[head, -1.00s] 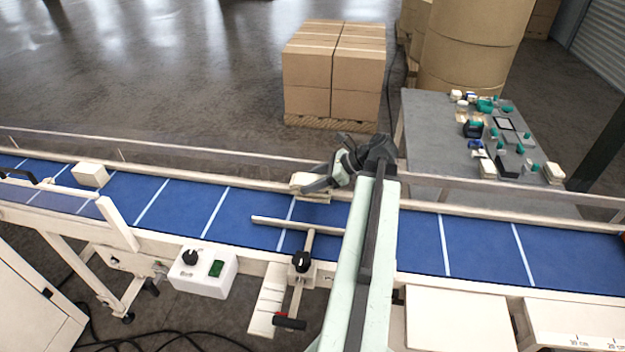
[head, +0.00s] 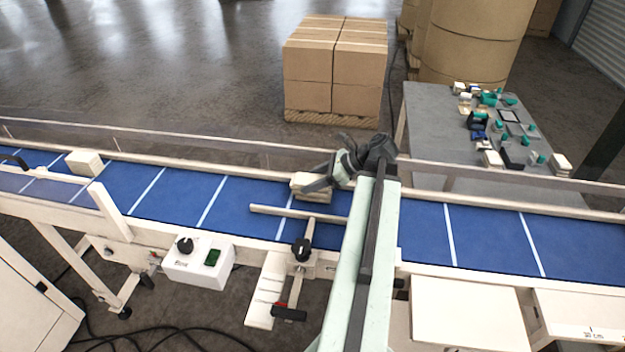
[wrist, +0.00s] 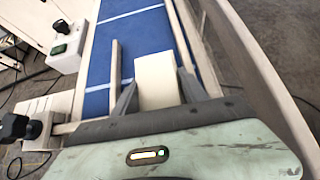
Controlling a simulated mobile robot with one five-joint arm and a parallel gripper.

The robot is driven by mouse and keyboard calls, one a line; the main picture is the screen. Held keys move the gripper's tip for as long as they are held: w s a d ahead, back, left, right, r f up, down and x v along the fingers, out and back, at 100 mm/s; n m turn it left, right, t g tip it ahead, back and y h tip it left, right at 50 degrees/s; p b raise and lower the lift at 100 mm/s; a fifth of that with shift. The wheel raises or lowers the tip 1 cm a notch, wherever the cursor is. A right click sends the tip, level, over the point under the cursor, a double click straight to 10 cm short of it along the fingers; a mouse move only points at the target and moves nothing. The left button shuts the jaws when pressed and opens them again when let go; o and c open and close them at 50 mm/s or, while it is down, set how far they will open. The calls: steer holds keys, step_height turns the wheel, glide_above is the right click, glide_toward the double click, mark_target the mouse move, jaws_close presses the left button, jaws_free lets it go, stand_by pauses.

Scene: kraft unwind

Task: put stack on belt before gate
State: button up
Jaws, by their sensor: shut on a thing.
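My gripper (head: 312,188) is shut on a small cream stack (head: 306,181), over the far side of the blue belt (head: 180,195). In the wrist view the stack (wrist: 156,76) sits between the two dark fingers. A cream guide bar (head: 280,212) lies over the belt just on the near side of the stack; it also shows in the wrist view (wrist: 115,70). I cannot tell whether the stack touches the belt. A cream upright (head: 112,212) stands at the belt's near edge on the left; I cannot tell whether it is the gate.
Another cream block (head: 84,162) is on the far left. A clear rail (head: 215,150) runs along the belt's far side. A control box (head: 198,260) and a clamp knob (head: 301,250) sit at the near edge. A cluttered grey table (head: 440,130) and cartons (head: 335,65) stand behind.

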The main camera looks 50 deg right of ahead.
steer(key=shift+f+b, duration=0.45)
steer(key=shift+f, duration=0.05)
steer(key=o, duration=1.6)
steer(key=shift+r, duration=0.1)
steer(key=shift+c, duration=0.2)
steer(key=p+v, duration=0.5)
steer(key=v, duration=0.2)
steer(key=shift+s+d+r, duration=0.15)
steer(key=shift+s+r, duration=0.1)
steer(key=shift+s, duration=0.05)
